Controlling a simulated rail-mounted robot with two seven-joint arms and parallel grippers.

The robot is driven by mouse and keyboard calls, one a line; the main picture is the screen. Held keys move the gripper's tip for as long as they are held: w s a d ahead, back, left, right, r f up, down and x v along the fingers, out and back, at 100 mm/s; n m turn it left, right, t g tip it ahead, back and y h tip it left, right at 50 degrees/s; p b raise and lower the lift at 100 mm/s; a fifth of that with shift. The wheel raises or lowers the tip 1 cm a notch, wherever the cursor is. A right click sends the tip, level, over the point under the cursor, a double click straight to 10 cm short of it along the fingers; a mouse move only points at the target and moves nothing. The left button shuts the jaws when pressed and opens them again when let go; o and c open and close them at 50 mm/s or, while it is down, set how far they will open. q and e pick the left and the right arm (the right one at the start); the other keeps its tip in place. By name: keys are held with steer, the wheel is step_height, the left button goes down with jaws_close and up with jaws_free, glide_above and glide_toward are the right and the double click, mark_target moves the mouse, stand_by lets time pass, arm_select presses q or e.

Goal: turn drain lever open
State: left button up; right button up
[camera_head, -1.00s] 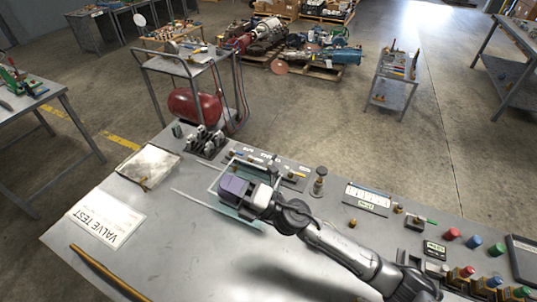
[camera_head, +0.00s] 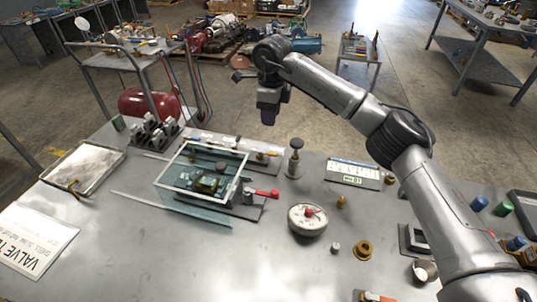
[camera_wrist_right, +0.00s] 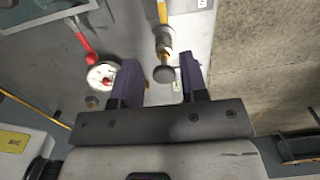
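A red-handled lever (camera_head: 262,193) sits at the right end of a clear glass-walled tank (camera_head: 175,180) on the bench; the handle lies low, pointing right. It also shows in the right wrist view (camera_wrist_right: 79,37), upper left, beside the white round dial (camera_wrist_right: 101,77). My right gripper (camera_head: 268,117) is raised beyond the tank, apart from the lever, fingers pointing down. In the right wrist view its two purple fingers (camera_wrist_right: 160,62) are spread, with a dark-topped post (camera_wrist_right: 163,74) showing below between them. Nothing is held. My left gripper is out of view.
The white dial (camera_head: 307,226) with a red centre stands right of the lever. The dark-topped post (camera_head: 295,160) rises behind it. A shallow tray (camera_head: 52,180) and a valve test sheet (camera_head: 35,240) lie left. The bench's front middle is clear.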

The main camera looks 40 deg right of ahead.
mark_target(272, 153)
steer(key=f+b, duration=0.1)
steer(key=f, duration=0.3)
steer(key=f+b, duration=0.2)
steer(key=f, duration=0.3)
steer(key=f+b, duration=0.1)
steer(key=f, duration=0.3)
steer(key=shift+s+d+f, duration=0.15)
steer(key=shift+d+f, duration=0.1)
steer(key=shift+f, duration=0.05)
steer(key=c, duration=0.3)
jaws_close()
